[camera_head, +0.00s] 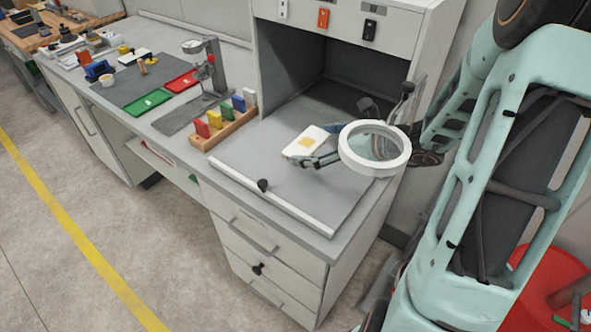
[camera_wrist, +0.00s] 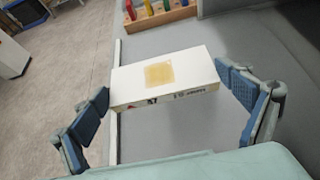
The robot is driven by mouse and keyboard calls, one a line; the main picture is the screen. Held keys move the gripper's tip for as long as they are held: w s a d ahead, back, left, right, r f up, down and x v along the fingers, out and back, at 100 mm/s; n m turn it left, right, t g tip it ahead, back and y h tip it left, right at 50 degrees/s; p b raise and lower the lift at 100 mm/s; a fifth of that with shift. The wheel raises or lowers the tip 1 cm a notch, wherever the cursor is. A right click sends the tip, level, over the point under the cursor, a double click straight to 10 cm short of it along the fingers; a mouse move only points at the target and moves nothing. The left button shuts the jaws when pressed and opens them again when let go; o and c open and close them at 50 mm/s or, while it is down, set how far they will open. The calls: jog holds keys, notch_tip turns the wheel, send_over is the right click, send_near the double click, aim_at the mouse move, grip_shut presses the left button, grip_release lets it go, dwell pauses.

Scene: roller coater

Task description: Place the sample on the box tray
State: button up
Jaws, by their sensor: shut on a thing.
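The sample appears to be a white rectangular block (camera_head: 297,148) with a yellowish square patch on top. It is over the right part of the workbench, in front of the open cabinet bay. My gripper (camera_head: 309,156) is shut on it. In the wrist view the white block (camera_wrist: 190,68) sits between the blue-grey fingers of my gripper (camera_wrist: 166,98), with printed marks on its near side. A green tray (camera_head: 147,102) and a red tray (camera_head: 183,80) lie on the grey mat further left. I cannot tell which thing is the box tray.
A ring magnifier (camera_head: 374,124) partly hides my arm. A wooden rack (camera_head: 222,128) with coloured blocks stands left of the white block, and a stand (camera_head: 212,68) is behind it. The grey bench surface (camera_head: 265,172) around the block is mostly clear.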

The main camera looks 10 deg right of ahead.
aim_at(312, 179)
jog(key=shift+f+b, duration=3.8)
jog(key=shift+f, duration=1.15)
jog(key=shift+f, duration=0.25)
jog(key=o, duration=1)
jog(key=shift+r, duration=0.1)
jog(key=shift+c, duration=0.2)
jog(key=shift+r, duration=0.3)
jog(key=p+v, duration=0.1)
jog(key=v, duration=1)
jog(key=shift+s+d, duration=0.2)
jog(key=shift+d, duration=0.05)
jog(key=shift+s+d, duration=0.1)
jog(key=shift+s, duration=0.05)
